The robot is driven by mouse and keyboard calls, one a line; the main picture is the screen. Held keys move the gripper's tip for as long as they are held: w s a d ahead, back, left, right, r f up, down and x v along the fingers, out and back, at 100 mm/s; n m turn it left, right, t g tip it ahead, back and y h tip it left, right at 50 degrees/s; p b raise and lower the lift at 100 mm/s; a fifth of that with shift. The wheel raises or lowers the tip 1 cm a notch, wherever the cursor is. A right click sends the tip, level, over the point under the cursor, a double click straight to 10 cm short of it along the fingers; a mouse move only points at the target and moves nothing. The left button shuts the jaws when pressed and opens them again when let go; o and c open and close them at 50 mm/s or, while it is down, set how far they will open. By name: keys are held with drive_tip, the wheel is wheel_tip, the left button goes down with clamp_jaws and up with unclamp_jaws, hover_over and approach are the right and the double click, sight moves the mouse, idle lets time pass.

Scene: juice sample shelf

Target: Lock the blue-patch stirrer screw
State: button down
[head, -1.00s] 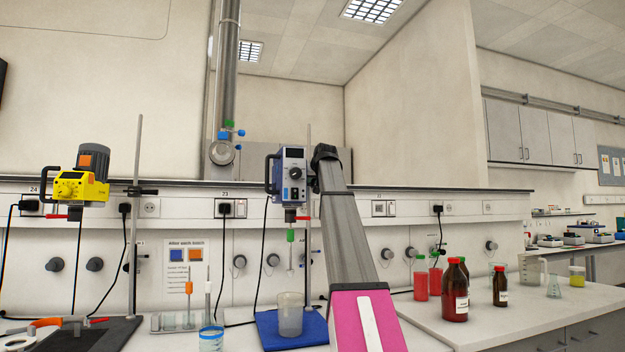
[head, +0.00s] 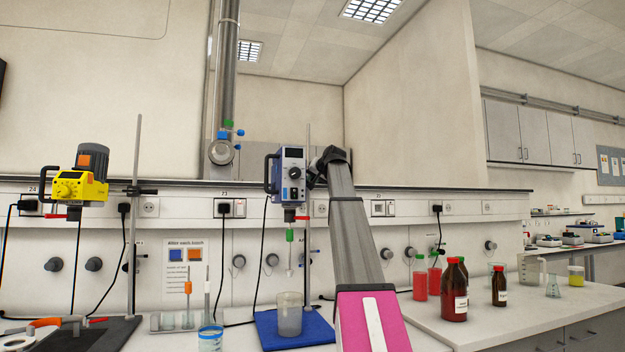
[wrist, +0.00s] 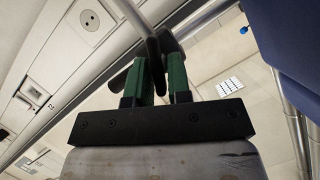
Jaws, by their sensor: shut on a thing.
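The blue and white stirrer (head: 291,174) hangs on an upright rod (head: 308,142) above a beaker (head: 290,316). My gripper (head: 318,170) is beside it on the right, at clamp height, largely hidden by my own arm. In the wrist view, the green fingers of my gripper (wrist: 163,82) are closed around a dark handle (wrist: 157,66), which I take to be the clamp screw. The handle is beside a grey rod (wrist: 134,17). How far the screw is turned cannot be seen.
A yellow stirrer (head: 78,184) with an orange patch hangs at the left on its own stand. A blue mat (head: 268,330) lies under the beaker. Brown bottles (head: 453,293) and red-filled containers (head: 420,282) stand on the bench to the right.

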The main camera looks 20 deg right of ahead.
drive_tip(key=m+y, duration=0.2)
drive_tip(key=m, duration=0.1)
drive_tip(key=m+t, duration=0.1)
drive_tip(key=shift+d+f+m+y, duration=0.3)
drive_tip(key=shift+m+y, duration=0.1)
drive_tip(key=m, duration=0.1)
drive_tip(key=m+t+y, duration=0.1)
drive_tip(key=m, duration=0.3)
drive_tip(key=shift+f+t, duration=0.3)
drive_tip(key=shift+t, duration=0.1)
drive_tip(key=c, duration=1.1)
unclamp_jaws()
drive_tip(key=v, duration=1.1)
drive_tip(key=shift+f, duration=0.15)
drive_tip(key=shift+d, duration=0.15)
